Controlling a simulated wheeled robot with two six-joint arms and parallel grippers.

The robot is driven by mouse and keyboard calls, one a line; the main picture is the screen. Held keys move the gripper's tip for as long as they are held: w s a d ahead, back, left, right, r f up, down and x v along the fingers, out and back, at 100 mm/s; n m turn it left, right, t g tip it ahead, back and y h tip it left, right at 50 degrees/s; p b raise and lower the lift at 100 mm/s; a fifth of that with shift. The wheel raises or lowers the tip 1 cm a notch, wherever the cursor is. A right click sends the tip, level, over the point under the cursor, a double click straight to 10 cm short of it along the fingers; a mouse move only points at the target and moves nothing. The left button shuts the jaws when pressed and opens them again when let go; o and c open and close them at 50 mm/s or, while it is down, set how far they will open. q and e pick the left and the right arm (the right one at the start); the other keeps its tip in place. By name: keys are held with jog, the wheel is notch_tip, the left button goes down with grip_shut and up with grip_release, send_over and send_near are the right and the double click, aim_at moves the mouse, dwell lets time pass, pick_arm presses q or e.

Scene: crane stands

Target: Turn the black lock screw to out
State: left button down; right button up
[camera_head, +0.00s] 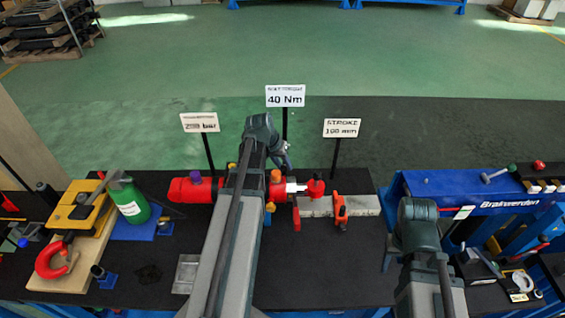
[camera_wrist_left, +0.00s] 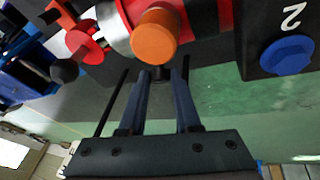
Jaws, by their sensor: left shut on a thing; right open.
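My left gripper (camera_head: 286,163) reaches over the red cylinder (camera_head: 190,190) from behind its middle, beside the orange knob. That piece looks like the black lock screw (camera_wrist_left: 158,72), mostly hidden by the fingertips. The orange knob sits on the red body. My right gripper (camera_head: 452,222) is at the right by the blue bench, apart from the cylinder; its fingers are hard to make out, but it is open.
Signs on posts stand behind the cylinder, including the 40 Nm sign (camera_head: 285,96). A green bottle (camera_head: 129,199) and a yellow block (camera_head: 82,208) stand left. A blue bench (camera_head: 450,190) is at the right.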

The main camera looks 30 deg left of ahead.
pick_arm(q)
jog(key=n+y, duration=0.1)
jog(key=n+g+y, duration=0.1)
jog(key=n+y, duration=0.1)
jog(key=shift+w+d+n, duration=0.1)
jog(key=shift+d+n, duration=0.2)
jog(key=shift+d, duration=0.1)
jog(key=n+g+y, duration=0.2)
jog(key=n, duration=0.1)
jog(key=shift+w+d+f, duration=0.1)
jog(key=shift+w+d, duration=0.05)
jog(key=shift+w, duration=0.1)
jog(key=n+g+y+b, duration=0.2)
jog(key=n, duration=0.1)
jog(key=shift+w+d+f+n+g, duration=0.15)
jog(key=shift+w+n+g, duration=0.15)
jog(key=shift+g, duration=0.1)
jog(key=shift+w+n+g+y+b, duration=0.1)
jog(key=shift+n+g+y+b, duration=0.3)
jog(key=shift+n+g+b, duration=1.25)
jog(key=shift+n+g+p, duration=0.25)
jog(key=shift+n+p, duration=0.05)
jog(key=shift+n, duration=0.35)
jog(key=c, duration=0.6)
grip_release()
